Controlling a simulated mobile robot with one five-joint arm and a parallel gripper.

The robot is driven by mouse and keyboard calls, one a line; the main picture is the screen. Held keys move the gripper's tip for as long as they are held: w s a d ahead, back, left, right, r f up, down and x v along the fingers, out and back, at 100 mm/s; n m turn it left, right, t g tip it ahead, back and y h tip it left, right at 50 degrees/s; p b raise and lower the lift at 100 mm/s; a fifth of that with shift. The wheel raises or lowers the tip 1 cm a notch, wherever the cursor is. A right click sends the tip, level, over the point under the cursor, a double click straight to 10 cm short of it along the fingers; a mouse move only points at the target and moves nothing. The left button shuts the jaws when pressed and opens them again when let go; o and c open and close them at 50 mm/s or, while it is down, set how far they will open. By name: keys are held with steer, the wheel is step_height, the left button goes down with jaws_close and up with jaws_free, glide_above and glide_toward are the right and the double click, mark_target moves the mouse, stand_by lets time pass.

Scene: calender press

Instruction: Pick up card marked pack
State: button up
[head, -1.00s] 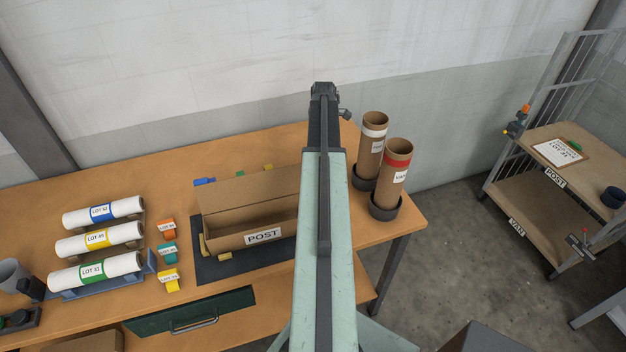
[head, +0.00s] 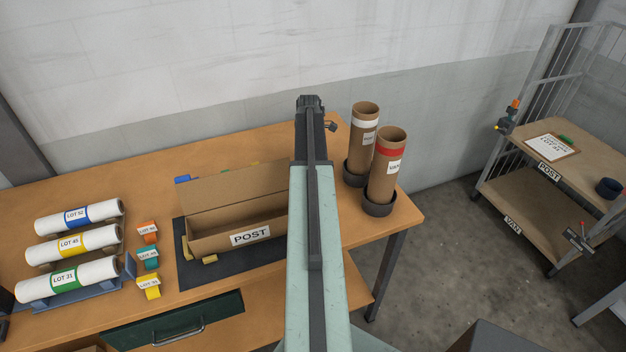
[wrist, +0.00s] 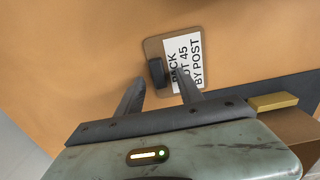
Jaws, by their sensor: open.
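In the wrist view, the card marked PACK (wrist: 186,70) lies on the wooden table, a white label on a brown backing, reading "LOT 45 BY POST". A dark block (wrist: 156,72) sits at its left edge. My gripper (wrist: 162,84) is open, with its two fingers apart just short of the block and the card; the right finger covers part of the label's lower edge. Nothing is between the fingers that I can see as held. In the head view my gripper (head: 311,103) is above the back of the table, and my arm hides the card.
An open box marked POST (head: 240,232) stands on a dark mat left of my arm. Two cardboard tubes (head: 364,130) (head: 388,165) stand in dark holders close on the right. Three lot rolls (head: 75,246) lie at left. A shelved cart (head: 555,160) stands at far right.

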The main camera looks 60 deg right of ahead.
jaws_close()
steer(key=shift+r, duration=0.1)
step_height(320, 180, up, 10)
steer(key=p, duration=1)
